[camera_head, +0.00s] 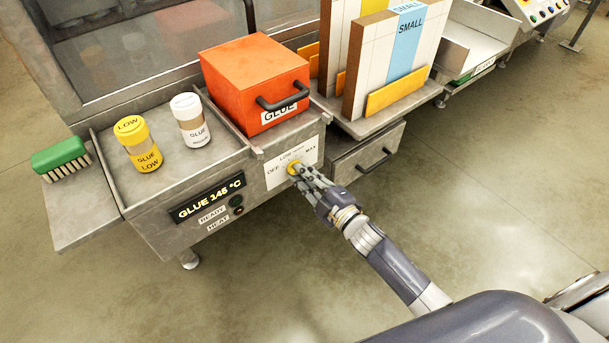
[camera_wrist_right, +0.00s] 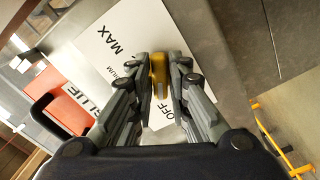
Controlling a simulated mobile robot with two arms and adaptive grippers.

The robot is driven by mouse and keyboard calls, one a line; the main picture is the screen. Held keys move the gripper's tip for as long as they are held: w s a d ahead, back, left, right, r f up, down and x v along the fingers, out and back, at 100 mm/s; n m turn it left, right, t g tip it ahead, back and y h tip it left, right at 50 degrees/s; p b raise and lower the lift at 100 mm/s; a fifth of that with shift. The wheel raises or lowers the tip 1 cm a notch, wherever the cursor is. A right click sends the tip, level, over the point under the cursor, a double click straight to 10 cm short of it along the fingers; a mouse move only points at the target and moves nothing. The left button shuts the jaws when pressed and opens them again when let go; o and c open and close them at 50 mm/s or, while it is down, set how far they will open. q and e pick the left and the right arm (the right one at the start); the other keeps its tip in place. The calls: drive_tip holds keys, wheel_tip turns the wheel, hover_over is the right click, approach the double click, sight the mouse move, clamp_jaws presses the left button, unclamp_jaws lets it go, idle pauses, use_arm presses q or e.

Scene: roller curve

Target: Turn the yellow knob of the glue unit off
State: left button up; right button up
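The yellow knob (camera_head: 292,168) sits on a white dial plate (camera_head: 280,173) on the front of the glue unit (camera_head: 170,222). The plate is marked OFF at the left, LOW above and MAX at the right. My right gripper (camera_head: 300,174) is at the knob, its fingers pointing at the panel. My left gripper is not in view.
An orange GLUE box (camera_head: 250,75) with a black handle stands above the dial. A yellow bottle (camera_head: 138,145), a white bottle (camera_head: 190,120) and a green brush (camera_head: 62,158) are at the left. A drawer handle (camera_head: 374,160) juts out at the right. The floor in front is clear.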

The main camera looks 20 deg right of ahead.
drive_tip(key=shift+o, duration=0.8)
drive_tip(key=v, duration=1.2)
